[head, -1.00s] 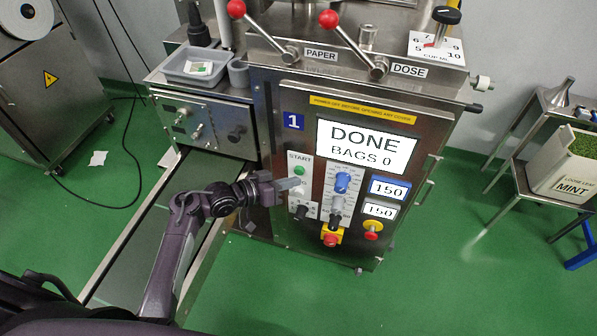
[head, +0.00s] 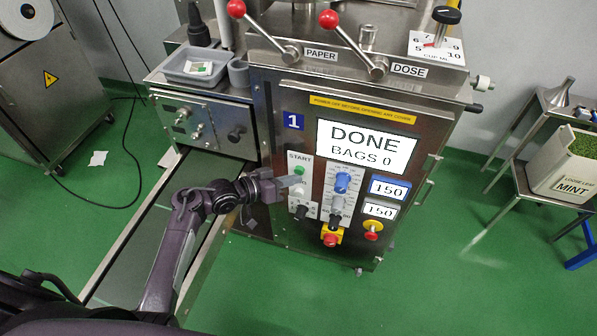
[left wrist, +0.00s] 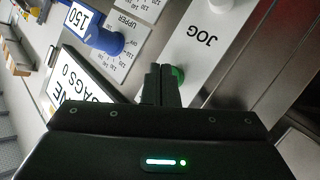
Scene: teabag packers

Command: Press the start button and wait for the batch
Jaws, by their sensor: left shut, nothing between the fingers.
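The green start button (head: 299,171) is on the front panel of the packing machine (head: 270,130), under the START label. My left gripper (head: 297,181) is shut and empty, with its fingertips just below the button in the head view. In the left wrist view, the shut fingertips (left wrist: 163,72) overlap the green button (left wrist: 178,75), which is partly hidden behind them. I cannot tell whether they touch it. The machine's screen (head: 366,147) reads DONE, BAGS 0. My right gripper is not in view.
Two small displays (head: 389,188) read 150. A grey tray (head: 196,66) stands on the left ledge.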

